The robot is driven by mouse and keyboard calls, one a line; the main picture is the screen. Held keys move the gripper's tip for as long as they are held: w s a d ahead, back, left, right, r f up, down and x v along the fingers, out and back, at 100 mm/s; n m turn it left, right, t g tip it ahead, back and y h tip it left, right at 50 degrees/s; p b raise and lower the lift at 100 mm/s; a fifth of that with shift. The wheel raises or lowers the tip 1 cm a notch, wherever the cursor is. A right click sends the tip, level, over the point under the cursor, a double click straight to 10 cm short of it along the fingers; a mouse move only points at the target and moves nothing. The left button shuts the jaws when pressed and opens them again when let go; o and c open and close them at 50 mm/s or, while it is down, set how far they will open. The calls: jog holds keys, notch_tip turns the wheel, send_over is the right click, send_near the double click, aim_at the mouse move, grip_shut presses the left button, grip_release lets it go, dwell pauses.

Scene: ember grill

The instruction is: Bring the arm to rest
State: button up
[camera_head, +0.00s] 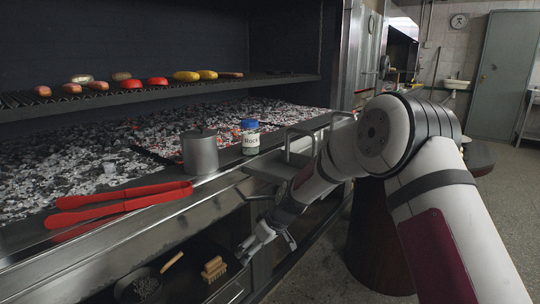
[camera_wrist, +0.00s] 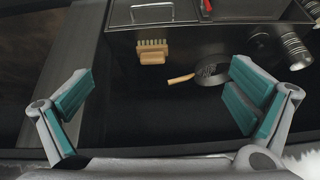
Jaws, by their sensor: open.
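My gripper (camera_wrist: 160,108) is open and empty in the wrist view, its teal-padded fingers spread wide above the dark lower shelf. In the head view my gripper (camera_head: 268,238) hangs low in front of the grill counter, near the shelf's right end. The arm reaches down and to the left from the right side of the picture. A wooden brush (camera_wrist: 153,51) lies on the shelf beyond the fingers, apart from them. It also shows in the head view (camera_head: 214,268).
Red tongs (camera_head: 125,200), a metal cup (camera_head: 200,152) and a blue-lidded jar (camera_head: 250,138) stand or lie on the counter ledge. Food lies on the rack (camera_head: 150,92) above the coals. A round pan (camera_wrist: 212,72) is on the shelf. Floor (camera_head: 500,190) is open at right.

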jog(key=s+d+r+m+h, duration=0.1)
jog(key=s+d+r, duration=0.3)
jog(key=s+r, duration=0.3)
jog(key=s+d+r+m+g+h, duration=0.1)
jog(key=s+d+r, duration=0.3)
jog(key=s+r, duration=0.3)
jog(key=s+d+r+m+h, duration=0.1)
jog(key=s+d+r, duration=0.3)
jog(key=s+r, duration=0.3)
jog(key=s+d+r+m+g+h, duration=0.1)
jog(key=s+d+m, duration=0.3)
jog(key=s, duration=1.1)
jog(key=s+d+m+g+h, duration=0.1)
jog(key=s+d+m, duration=0.2)
jog(key=s+d, duration=0.8)
jog(key=s+a+r+t+p, duration=0.2)
jog(key=r+p, duration=1.1)
jog(key=r, duration=0.1)
jog(key=s+a+r+t+p, duration=0.1)
jog(key=s+a+r+p, duration=0.1)
jog(key=r+p, duration=1.2)
jog(key=shift+r+t+p, duration=0.3)
jog(key=shift+r+t, duration=0.1)
jog(key=shift+r, duration=0.35)
